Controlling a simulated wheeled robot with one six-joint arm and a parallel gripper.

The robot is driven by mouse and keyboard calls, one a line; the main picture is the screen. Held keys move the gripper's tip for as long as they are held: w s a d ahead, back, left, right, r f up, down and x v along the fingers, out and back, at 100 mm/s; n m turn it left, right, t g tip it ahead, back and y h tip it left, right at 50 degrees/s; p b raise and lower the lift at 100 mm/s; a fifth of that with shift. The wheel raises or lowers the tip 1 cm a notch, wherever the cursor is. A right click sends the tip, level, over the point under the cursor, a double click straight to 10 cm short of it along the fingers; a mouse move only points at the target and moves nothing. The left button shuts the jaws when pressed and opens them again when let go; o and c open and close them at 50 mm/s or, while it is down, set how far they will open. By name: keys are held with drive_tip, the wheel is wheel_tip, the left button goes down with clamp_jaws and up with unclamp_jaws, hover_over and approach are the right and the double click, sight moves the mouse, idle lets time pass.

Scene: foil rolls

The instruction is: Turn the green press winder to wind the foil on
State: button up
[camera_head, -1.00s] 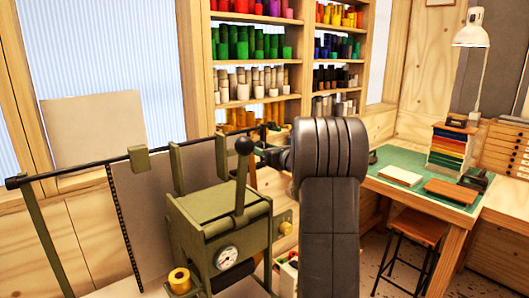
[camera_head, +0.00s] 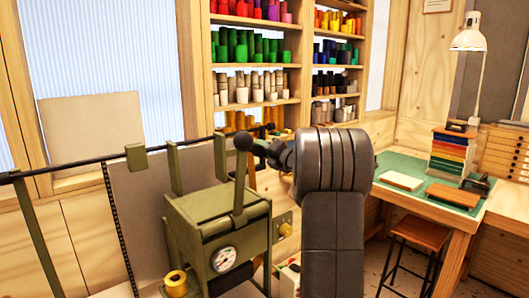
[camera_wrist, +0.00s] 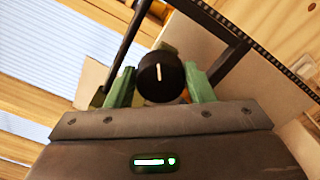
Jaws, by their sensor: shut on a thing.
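The green press (camera_head: 215,235) stands at the lower middle of the head view, with a round dial gauge (camera_head: 224,259) on its front. A green lever (camera_head: 240,190) rises nearly upright from its top and ends in a black ball knob (camera_head: 243,143). My gripper (camera_head: 262,148) reaches in from the right at the knob's height and is shut on it. In the wrist view the black knob (camera_wrist: 160,78) sits between my two green fingers (camera_wrist: 162,88). A yellow foil roll (camera_head: 175,284) sits at the press's lower left.
A dark rail (camera_head: 80,165) runs behind the press, with a grey panel (camera_head: 140,200) below it. Shelves of coloured rolls (camera_head: 240,48) stand at the back. A workbench with a green mat (camera_head: 395,165) and a stool (camera_head: 418,235) are on the right.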

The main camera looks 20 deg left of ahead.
drive_tip(key=shift+f+m+p, duration=0.2)
drive_tip(key=shift+m+p, duration=0.9)
drive_tip(key=shift+m, duration=3.3)
drive_tip(key=o, duration=1)
drive_tip(key=shift+c, duration=0.2)
drive_tip(key=b+v, duration=0.4)
drive_tip(key=v, duration=0.9)
drive_tip(key=shift+s+d, duration=0.2)
drive_tip(key=shift+d, duration=0.15)
